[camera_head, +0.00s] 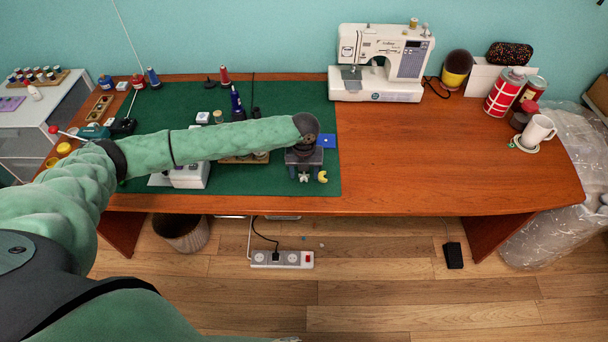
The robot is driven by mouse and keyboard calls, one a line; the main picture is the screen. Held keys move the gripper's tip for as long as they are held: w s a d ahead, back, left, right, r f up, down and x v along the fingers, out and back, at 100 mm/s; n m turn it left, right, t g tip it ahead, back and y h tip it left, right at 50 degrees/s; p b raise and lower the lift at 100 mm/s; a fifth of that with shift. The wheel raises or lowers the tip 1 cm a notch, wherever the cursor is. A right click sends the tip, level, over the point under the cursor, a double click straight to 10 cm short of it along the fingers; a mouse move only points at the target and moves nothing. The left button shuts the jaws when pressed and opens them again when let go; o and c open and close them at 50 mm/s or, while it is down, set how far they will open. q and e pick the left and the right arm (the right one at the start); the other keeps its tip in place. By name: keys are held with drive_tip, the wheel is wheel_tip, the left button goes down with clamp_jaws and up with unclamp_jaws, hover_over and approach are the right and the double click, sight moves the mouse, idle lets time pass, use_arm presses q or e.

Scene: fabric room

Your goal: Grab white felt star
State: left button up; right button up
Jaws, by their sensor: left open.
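My left arm reaches in from the left across the table. Its gripper (304,173) points down over the front right part of the green mat (270,183), near the table's front edge. The gripper is open. A small yellow crescent-shaped piece (322,177) lies by its right finger. My right gripper is not in view.
A sewing machine (380,62) stands at the back of the wooden table (440,150). Spools and small tools crowd the mat's left and back. A white mug (537,131) and red striped cans (504,93) stand at right. The table's middle right is clear.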

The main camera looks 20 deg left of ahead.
use_arm(q)
drive_tip(key=shift+f, duration=0.15)
drive_tip(key=c, duration=1)
drive_tip(key=shift+c, duration=0.3)
